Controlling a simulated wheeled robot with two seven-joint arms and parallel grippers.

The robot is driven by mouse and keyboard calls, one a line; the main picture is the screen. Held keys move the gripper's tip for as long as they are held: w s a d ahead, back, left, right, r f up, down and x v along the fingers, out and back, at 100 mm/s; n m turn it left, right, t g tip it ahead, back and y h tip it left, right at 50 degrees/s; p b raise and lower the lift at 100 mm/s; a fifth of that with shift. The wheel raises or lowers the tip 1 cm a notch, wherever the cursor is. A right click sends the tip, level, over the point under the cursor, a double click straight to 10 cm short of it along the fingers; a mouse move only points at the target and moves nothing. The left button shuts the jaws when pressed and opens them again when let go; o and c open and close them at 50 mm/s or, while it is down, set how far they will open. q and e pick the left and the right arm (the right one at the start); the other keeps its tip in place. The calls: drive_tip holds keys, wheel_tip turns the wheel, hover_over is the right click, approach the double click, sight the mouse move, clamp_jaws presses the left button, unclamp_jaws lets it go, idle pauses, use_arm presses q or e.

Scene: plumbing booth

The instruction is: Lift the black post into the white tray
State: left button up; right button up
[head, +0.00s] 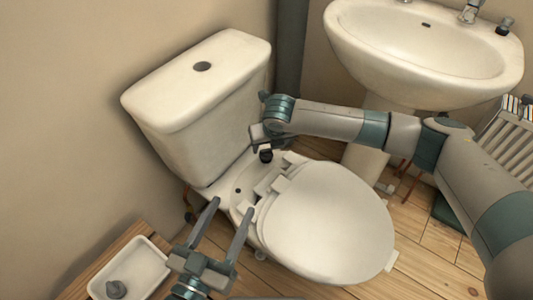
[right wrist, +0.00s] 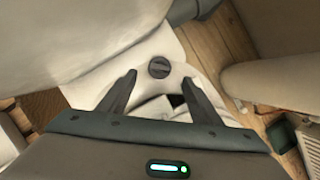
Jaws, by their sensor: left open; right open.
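The black post (head: 266,156) stands on the toilet's rear deck, close to the cistern. In the right wrist view its round, slotted top (right wrist: 159,68) shows between my fingertips. My right gripper (right wrist: 159,77) is open above the post, with a finger on each side and no visible contact; in the head view it partly hides the post. The white tray (head: 157,250) is at the lower left on a wooden surface and holds a grey post-like piece (head: 116,289). My left gripper (head: 232,206) is open and empty between the tray and the toilet.
The toilet (head: 330,220) has its lid down, with white hinge pieces behind it. The cistern (head: 205,85) rises beside the right gripper. A washbasin (head: 420,55) stands at the upper right, and a slatted rack (head: 510,140) at the right edge. The tray has free room beside the grey piece.

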sight(267, 151)
drive_tip(key=b+x, duration=0.1)
drive_tip(key=x, duration=0.5)
drive_tip(key=shift+w+f+b, duration=0.2)
drive_tip(key=shift+f+b, duration=0.1)
drive_tip(key=shift+f, duration=0.05)
use_arm(q)
wheel_tip(267, 151, up, 7)
drive_tip(key=s+t+h, duration=0.1)
drive_tip(key=s+t, duration=0.1)
drive_tip(key=t, duration=0.2)
drive_tip(key=shift+s+d+h, duration=0.25)
drive_tip(key=shift+s+h, duration=0.05)
use_arm(e)
drive_tip(key=shift+w+a+f, duration=0.1)
drive_tip(key=shift+w+f, duration=0.05)
drive_tip(key=shift+f, duration=0.3)
drive_tip(key=c, duration=1.1)
drive_tip(key=shift+o, duration=0.8)
drive_tip(key=shift+c, duration=0.7)
use_arm(q)
drive_tip(key=shift+r+p, duration=2.25)
use_arm(e)
drive_tip(key=shift+r, duration=2.1)
